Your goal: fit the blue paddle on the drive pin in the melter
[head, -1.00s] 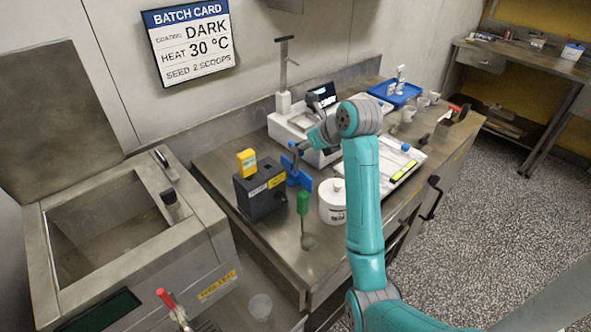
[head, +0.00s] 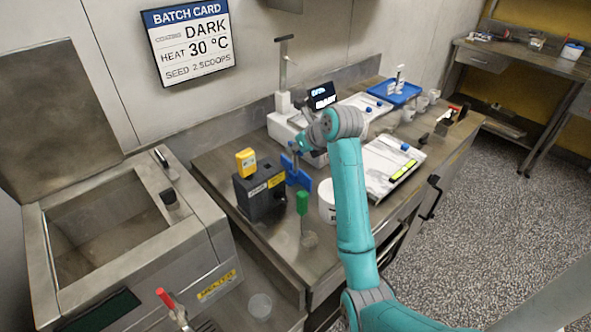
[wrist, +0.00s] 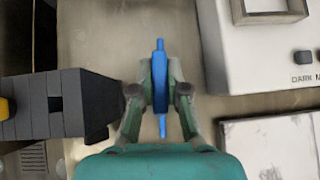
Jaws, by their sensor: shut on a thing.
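The blue paddle (head: 299,179) is beside the dark grey block on the steel bench. My gripper (wrist: 160,88) is shut on it, with the paddle seen edge-on between the fingers in the wrist view. In the head view my gripper (head: 297,152) is at the paddle's upper end. I cannot tell whether the paddle's lower edge touches the bench. The melter (head: 215,240) is at the left, its lid up and its tank open. I cannot make out the drive pin in the tank.
The dark grey block (head: 262,199) with a yellow item (head: 246,161) on top stands left of the paddle. A green-handled scoop (head: 303,204) and a white tub (head: 327,203) are in front. The melter rim carries a dark knob (head: 170,200).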

